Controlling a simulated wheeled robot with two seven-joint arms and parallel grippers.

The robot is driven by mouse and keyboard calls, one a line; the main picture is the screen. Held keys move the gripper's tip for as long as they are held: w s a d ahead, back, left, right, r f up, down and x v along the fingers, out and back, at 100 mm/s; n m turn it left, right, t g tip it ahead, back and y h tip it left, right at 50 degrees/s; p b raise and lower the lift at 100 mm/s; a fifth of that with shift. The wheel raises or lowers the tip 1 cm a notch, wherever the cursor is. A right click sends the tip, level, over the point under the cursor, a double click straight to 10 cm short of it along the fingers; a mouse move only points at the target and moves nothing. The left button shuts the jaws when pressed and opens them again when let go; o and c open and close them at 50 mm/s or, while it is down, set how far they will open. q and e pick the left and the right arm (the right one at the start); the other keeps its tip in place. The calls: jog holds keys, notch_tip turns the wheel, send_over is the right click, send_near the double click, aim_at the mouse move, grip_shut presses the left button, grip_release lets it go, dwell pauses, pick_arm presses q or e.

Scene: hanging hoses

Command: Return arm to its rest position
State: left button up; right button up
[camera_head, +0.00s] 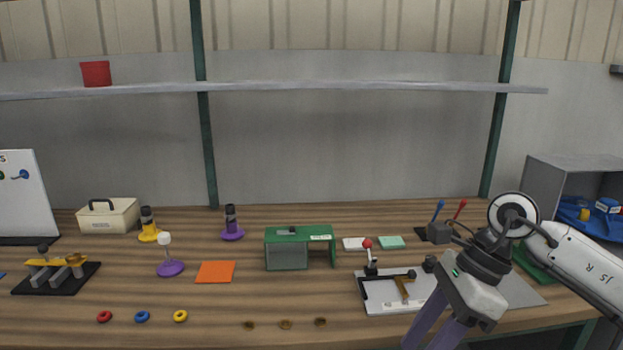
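My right arm comes in from the right edge and bends down over the front right of the workbench (215,330). My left arm and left gripper are not in view.
A green-framed box (300,233) stands mid-bench. Red and blue levers (437,212) stand behind my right arm. A grey bin (570,170) is at the far right. Small rings (142,316) lie along the front left. A shelf (350,88) spans the back wall.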

jog(key=s+a+r+m+y, duration=0.25)
jog(key=a+m+y, duration=0.35)
jog(key=a, duration=0.4)
jog(key=s+a+r+m+y, duration=0.1)
jog(key=s+a+m+y, duration=0.2)
jog(key=a+y, duration=0.55)
jog(key=w+d+f+m+t+h, duration=0.3)
jog(key=d+f+m+t+h, duration=0.45)
jog(key=m, duration=0.75)
jog(key=w+d+f+m+t+h, duration=0.3)
jog(key=f+m+t, duration=0.55)
jog(key=m, duration=0.65)
jog(key=s+d+f+m+g+h, duration=0.3)
jog(key=s+f+m, duration=0.2)
jog(key=s+f, duration=0.4)
jog(key=s+d+f+m+g+h, duration=0.3)
jog(key=s+f+m, duration=0.3)
jog(key=s+f, duration=0.4)
jog(key=shift+d+f+h, duration=0.3)
jog(key=shift+d+f, duration=0.05)
jog(key=shift+d, duration=0.45)
